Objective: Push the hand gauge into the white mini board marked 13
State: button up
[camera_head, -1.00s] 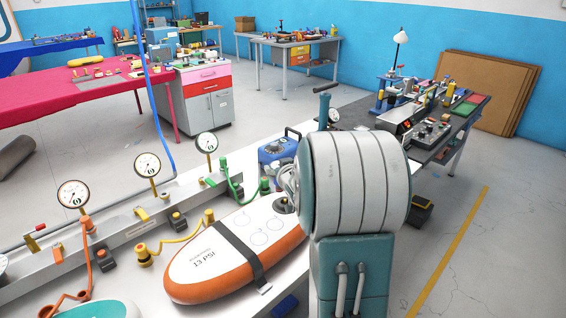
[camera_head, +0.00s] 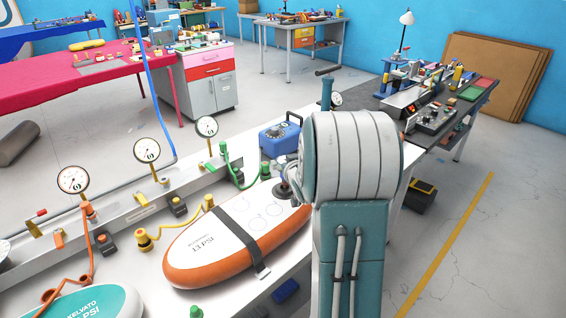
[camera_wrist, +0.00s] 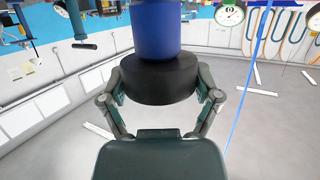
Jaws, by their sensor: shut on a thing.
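The white mini board (camera_head: 240,215) with an orange rim lies on the bench, a dark strap across it. My gripper (camera_wrist: 161,92) is shut on a blue cylinder with a wide black collar (camera_wrist: 160,78), apparently the hand gauge. In the head view my arm hides most of the gripper and the held thing. A dark round piece (camera_head: 284,190) shows at the board's far right end, beside my arm. I cannot tell whether it belongs to the board or to the held thing.
Dial gauges (camera_head: 147,151) stand on a metal rail (camera_head: 120,205) along the bench's left side, with coloured hoses. A blue box (camera_head: 280,136) stands behind the board. A teal-edged board (camera_head: 95,303) is at the front left. A dark side bench (camera_head: 440,135) stands at right.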

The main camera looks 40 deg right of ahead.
jog(key=shift+d, duration=0.2)
jog(key=shift+a+r, duration=0.15)
jog(key=shift+a, duration=0.8)
jog(key=shift+d, duration=0.55)
jog(key=shift+d, duration=0.15)
jog(key=shift+f, duration=1.35)
jog(key=o, duration=1)
jog(key=shift+s, duration=0.1)
jog(key=shift+s, duration=0.1)
jog(key=v, duration=1.1)
jog(key=shift+s+a, duration=0.25)
jog(key=shift+s, duration=0.05)
